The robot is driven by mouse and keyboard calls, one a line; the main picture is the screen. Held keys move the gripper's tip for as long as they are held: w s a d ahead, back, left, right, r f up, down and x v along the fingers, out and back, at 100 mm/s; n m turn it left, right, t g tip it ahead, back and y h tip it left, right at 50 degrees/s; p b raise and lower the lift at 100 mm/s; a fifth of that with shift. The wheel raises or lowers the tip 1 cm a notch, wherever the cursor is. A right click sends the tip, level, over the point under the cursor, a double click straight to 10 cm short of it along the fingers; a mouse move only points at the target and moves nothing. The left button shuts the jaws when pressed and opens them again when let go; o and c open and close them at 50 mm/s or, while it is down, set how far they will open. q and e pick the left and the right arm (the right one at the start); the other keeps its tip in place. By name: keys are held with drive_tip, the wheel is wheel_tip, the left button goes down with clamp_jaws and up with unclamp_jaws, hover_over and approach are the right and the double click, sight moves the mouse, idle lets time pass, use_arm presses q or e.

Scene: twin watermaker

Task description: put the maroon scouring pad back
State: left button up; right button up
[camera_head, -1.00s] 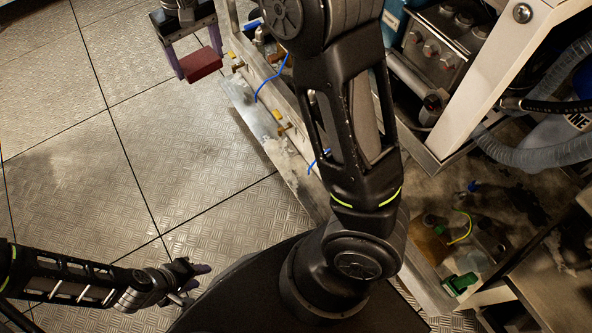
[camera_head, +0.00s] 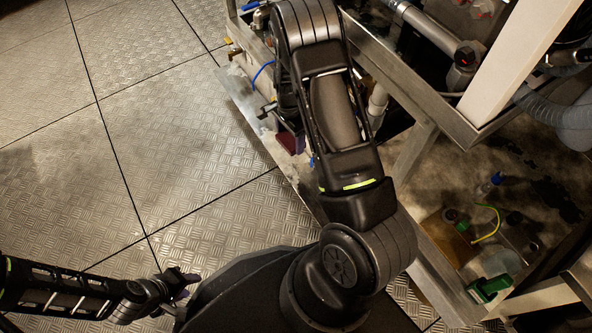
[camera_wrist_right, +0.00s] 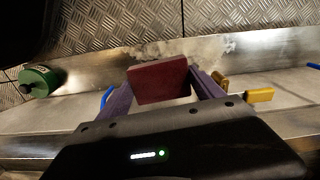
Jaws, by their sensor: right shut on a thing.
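The maroon scouring pad (camera_wrist_right: 158,82) is held between the purple fingers of my right gripper (camera_wrist_right: 160,92) in the right wrist view. In the head view part of the pad (camera_head: 288,143) shows beside my right arm, over the metal ledge of the frame; the arm hides most of that gripper. Whether the pad touches the ledge I cannot tell. My left gripper (camera_head: 182,290) is low at the left, over the floor and away from the pad; its finger opening is unclear.
A metal ledge (camera_wrist_right: 100,112) runs across the wrist view, with a green cylinder (camera_wrist_right: 40,82) at left and yellow fittings (camera_wrist_right: 259,95) at right. A blue hose (camera_head: 262,72) is near my right arm. Machine frame and pipes fill the right; plate floor (camera_head: 170,140) is clear.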

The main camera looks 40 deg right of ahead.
drive_tip(key=shift+s+d+f+m, duration=0.3)
drive_tip(key=shift+s+f, duration=0.05)
drive_tip(key=shift+f, duration=0.3)
drive_tip(key=shift+s+d+f+m, duration=0.25)
drive_tip(key=shift+s+f+m, duration=0.1)
drive_tip(key=shift+f, duration=0.25)
drive_tip(key=b, duration=0.2)
hover_over(296, 165)
drive_tip(key=shift+f, duration=2.45)
drive_tip(key=shift+f+b, duration=1.35)
drive_tip(key=shift+f, duration=1.15)
drive_tip(key=shift+f, duration=0.1)
